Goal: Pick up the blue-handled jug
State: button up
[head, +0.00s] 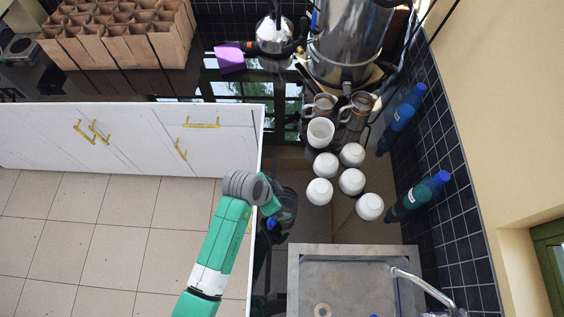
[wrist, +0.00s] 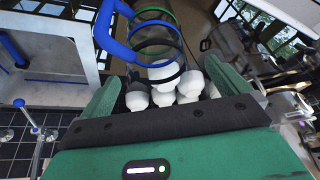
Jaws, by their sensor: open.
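The blue-handled jug (head: 287,203) is clear, and in the head view it stands at the counter's left edge, just right of my gripper (head: 271,206). Its blue handle shows at its lower left. In the wrist view the jug (wrist: 150,48) has green, blue and black rings, with the blue handle (wrist: 104,34) on the left. My gripper (wrist: 168,95) is open there, its green fingers on either side of the lower part of the picture of the jug. I cannot tell whether the fingers touch it. The arm hides part of the jug in the head view.
Several white bowls (head: 351,181) stand right of the jug, with a white cup (head: 320,132) and metal jugs (head: 357,109) behind. Blue bottles (head: 397,117) line the tiled wall. A sink (head: 345,285) with a tap lies in front. A large metal urn (head: 345,45) stands at the back.

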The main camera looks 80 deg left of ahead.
jog(key=x, duration=0.5)
jog(key=shift+d, duration=0.35)
jog(key=c, duration=1.1)
jog(key=shift+o, duration=0.2)
jog(key=s+d+r+b, duration=0.1)
jog(key=s+d+r, duration=0.4)
jog(key=s+d, duration=0.5)
jog(key=shift+d, duration=1.05)
